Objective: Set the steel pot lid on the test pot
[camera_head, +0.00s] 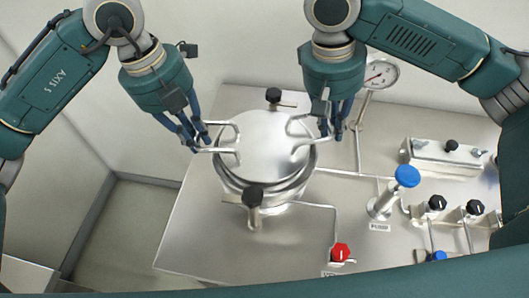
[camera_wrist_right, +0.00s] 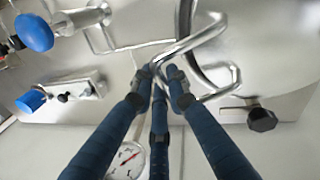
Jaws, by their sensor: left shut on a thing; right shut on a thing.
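The steel pot lid (camera_head: 265,140) is a round shiny disc with a bent-rod handle on its left and right sides. It lies over the test pot (camera_head: 265,197), whose steel side shows below the lid's near edge. I cannot tell whether the lid touches the pot rim. My left gripper (camera_head: 204,139) is shut on the left handle. My right gripper (camera_head: 328,127) is shut on the right handle; in the right wrist view its fingers (camera_wrist_right: 165,76) close around the handle rod (camera_wrist_right: 205,40). The pot's far side is hidden by the lid.
Black-knobbed clamps stand close to the pot at the front (camera_head: 254,197) and back (camera_head: 273,96). A pressure gauge (camera_head: 380,74) rises behind my right gripper. A blue-topped pump (camera_head: 406,177), a red valve knob (camera_head: 341,252) and black knobs (camera_head: 437,203) stand to the right. The bench's front left (camera_head: 200,235) is clear.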

